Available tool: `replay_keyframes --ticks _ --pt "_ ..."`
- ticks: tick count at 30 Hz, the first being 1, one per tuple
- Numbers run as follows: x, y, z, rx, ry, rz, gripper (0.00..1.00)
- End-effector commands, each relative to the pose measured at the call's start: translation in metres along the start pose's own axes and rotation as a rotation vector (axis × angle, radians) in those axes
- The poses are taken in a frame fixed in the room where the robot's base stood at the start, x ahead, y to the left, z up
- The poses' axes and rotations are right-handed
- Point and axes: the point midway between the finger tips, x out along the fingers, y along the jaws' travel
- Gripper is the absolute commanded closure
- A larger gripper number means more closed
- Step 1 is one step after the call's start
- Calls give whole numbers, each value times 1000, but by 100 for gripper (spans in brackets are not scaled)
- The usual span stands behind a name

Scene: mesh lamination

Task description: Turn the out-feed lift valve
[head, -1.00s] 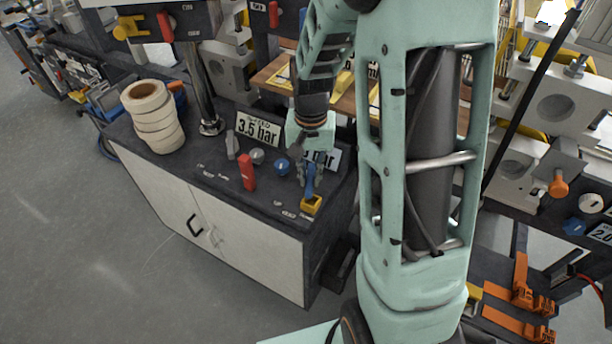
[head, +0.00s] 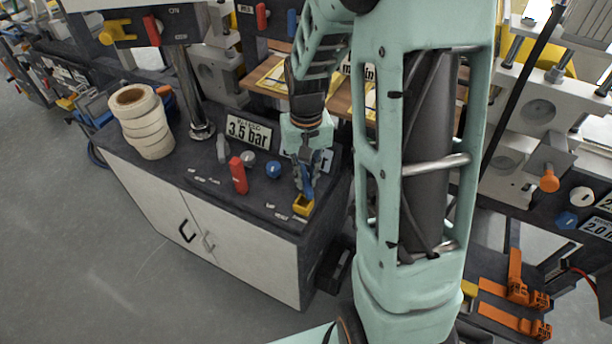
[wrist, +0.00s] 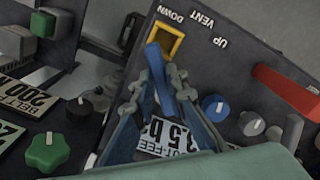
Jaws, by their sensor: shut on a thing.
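The out-feed lift valve has a blue lever (wrist: 160,72) rising from a yellow housing (wrist: 178,34), marked DOWN, VENT and UP in the wrist view. My gripper (wrist: 161,80) is shut on the blue lever, with a finger on each side of it. In the head view my gripper (head: 304,180) reaches down to the front right corner of the dark bench top, over the yellow housing (head: 304,205). The fingers hide part of the blue lever (head: 308,189) there. The lever's exact angle is hard to tell.
A red lever (head: 238,175) and a blue knob (head: 273,169) stand left of my gripper. A 3.5 bar placard (head: 249,131) stands behind; another (wrist: 163,137) shows between the fingers. Stacked tape rolls (head: 157,142) stand at the bench's left. Floor in front is clear.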

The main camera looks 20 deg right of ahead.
Motion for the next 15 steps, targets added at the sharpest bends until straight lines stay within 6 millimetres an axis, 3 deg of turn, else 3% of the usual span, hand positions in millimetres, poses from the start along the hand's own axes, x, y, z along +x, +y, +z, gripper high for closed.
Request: replay_keyframes --ticks 2,3,7,15 --pt "-1 1 -2 -5 5 2 100" --pt "-1 1 -2 -5 5 2 83" --pt "-1 0 -1 -3 3 2 70" --pt "-1 0 -1 -2 2 1 70"
